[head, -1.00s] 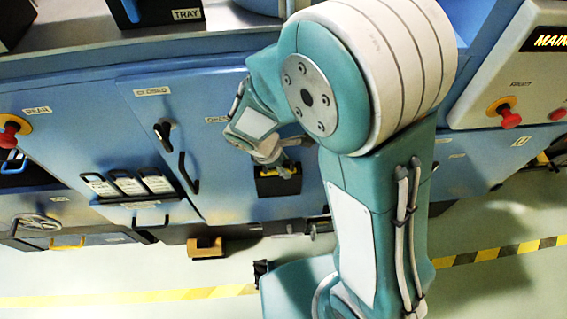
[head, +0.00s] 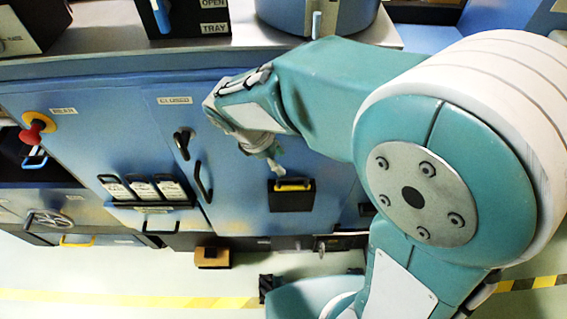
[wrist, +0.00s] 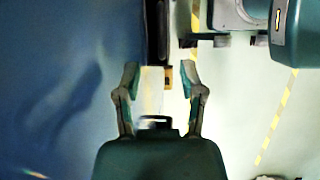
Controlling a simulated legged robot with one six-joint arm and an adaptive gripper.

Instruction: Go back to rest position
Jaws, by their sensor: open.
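My gripper (wrist: 158,80) is open in the wrist view, its two fingers apart with nothing held between them. In the head view my gripper (head: 274,168) is small and partly hidden by the wrist. There it hangs in front of the blue cabinet panel (head: 240,215), above and left of a black box with a yellow handle (head: 292,194). A gap shows between the fingers and that box. My teal and white arm fills the right side of the head view.
A black door handle (head: 203,182), a red knob (head: 33,132) and a rack of white cards (head: 142,190) are on the cabinet front. A steel ledge (head: 130,42) runs above, with a tray-labelled box.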

